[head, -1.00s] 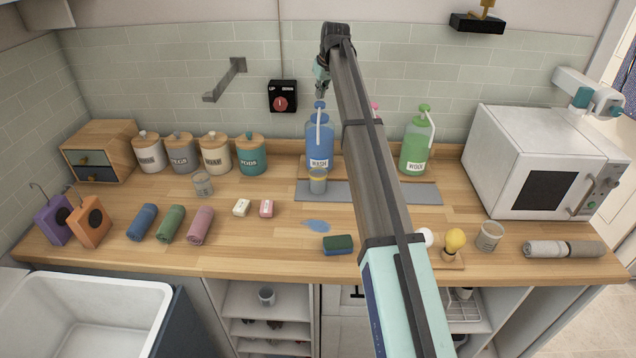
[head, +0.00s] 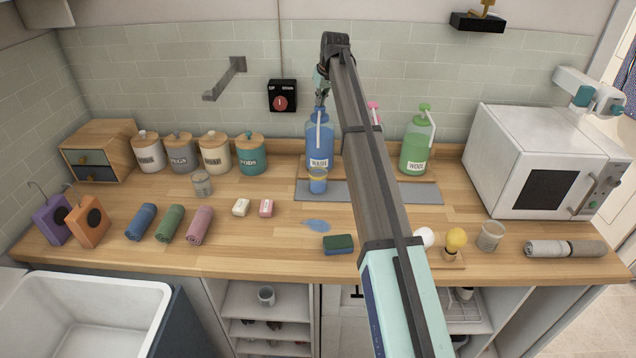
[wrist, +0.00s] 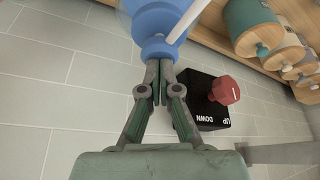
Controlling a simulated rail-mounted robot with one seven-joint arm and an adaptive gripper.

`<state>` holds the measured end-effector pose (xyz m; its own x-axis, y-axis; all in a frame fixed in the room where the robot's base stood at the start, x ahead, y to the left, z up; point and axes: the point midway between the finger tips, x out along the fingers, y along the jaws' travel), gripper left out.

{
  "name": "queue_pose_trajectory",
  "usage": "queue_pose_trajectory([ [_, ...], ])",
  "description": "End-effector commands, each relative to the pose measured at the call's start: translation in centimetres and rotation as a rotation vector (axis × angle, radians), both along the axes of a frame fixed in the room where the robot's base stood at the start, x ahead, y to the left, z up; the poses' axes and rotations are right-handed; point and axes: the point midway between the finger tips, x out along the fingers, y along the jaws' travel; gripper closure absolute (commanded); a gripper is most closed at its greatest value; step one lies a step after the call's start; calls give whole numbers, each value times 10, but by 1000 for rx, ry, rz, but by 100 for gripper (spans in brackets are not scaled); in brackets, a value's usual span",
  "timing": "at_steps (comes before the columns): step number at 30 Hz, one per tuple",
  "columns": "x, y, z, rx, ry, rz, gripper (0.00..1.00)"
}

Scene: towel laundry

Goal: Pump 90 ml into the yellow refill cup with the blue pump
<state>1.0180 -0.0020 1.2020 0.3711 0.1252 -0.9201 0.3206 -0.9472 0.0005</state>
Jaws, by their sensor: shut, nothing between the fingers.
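The blue pump bottle (head: 319,145), labelled WASH, stands at the back of the counter. My gripper (head: 319,103) is shut and empty, with its fingertips at the top of the pump head. In the wrist view, the shut fingertips (wrist: 158,68) meet the blue pump head (wrist: 158,48), which looks pressed down.
A green WOOL pump (head: 415,145) stands to the right, and a pink-topped pump (head: 374,108) is mostly hidden behind my arm. A black switch box with a red knob (head: 281,102) hangs on the wall. A glass (head: 490,236) and a sponge (head: 338,244) are nearer the front.

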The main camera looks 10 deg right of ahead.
Motion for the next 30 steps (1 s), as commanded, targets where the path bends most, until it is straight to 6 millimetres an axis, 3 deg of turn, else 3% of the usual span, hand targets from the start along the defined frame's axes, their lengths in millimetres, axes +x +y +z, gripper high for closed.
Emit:
queue_pose_trajectory([
  [4, -2, 0, -8, -1, 5, 0, 100],
  [14, -2, 0, -5, -1, 6, 0, 100],
  [30, -1, 0, 24, 0, 4, 0, 100],
])
